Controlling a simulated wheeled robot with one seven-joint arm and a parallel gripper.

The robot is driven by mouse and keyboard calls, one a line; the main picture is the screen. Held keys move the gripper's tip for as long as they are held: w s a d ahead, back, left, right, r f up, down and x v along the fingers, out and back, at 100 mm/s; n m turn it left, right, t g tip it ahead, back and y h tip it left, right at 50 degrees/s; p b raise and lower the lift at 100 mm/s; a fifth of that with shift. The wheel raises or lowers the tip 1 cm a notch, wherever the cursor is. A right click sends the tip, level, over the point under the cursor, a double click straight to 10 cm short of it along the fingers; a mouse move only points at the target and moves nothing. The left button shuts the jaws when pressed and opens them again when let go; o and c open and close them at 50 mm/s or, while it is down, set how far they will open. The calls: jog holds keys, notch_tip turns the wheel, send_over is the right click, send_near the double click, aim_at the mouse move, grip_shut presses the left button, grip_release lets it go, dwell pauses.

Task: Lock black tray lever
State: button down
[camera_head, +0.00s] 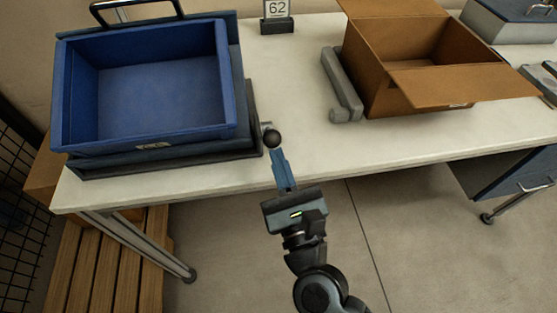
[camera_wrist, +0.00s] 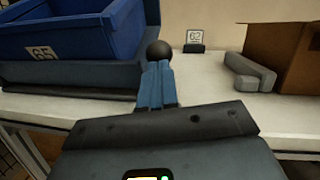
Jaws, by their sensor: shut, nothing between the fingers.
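The black tray (camera_head: 165,163) is a dark base on the left of the table, under a blue bin. Its lever (camera_head: 272,138) shows as a black ball knob at the right side of the base. In the wrist view the knob (camera_wrist: 159,50) appears right at the tips of my fingers. My gripper (camera_head: 279,153) has blue fingers, which are shut with nothing between them. The fingertips are at or just in front of the knob; I cannot tell whether they touch it. Most of the lever's arm is hidden or too small to make out.
The blue bin (camera_head: 228,75) sits on the black tray. An open cardboard box (camera_head: 375,75) stands at the right, with a grey bar (camera_head: 341,85) beside it. A sign reading 62 (camera_head: 277,12) stands at the back. The table (camera_head: 300,75) is clear between tray and bar.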

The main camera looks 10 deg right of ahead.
aim_at(278, 135)
jog(key=r, duration=0.1)
jog(key=w+r+p, duration=0.1)
jog(key=r, duration=0.1)
jog(key=w+r, duration=0.1)
jog(key=r, duration=0.1)
jog(key=shift+w+p, duration=0.2)
jog(key=shift+p, duration=0.2)
jog(key=shift+w+d+r+p, duration=0.1)
jog(key=shift+w+r+p, duration=0.5)
jog(key=shift+w+r, duration=0.6)
jog(key=shift+w+f, duration=0.15)
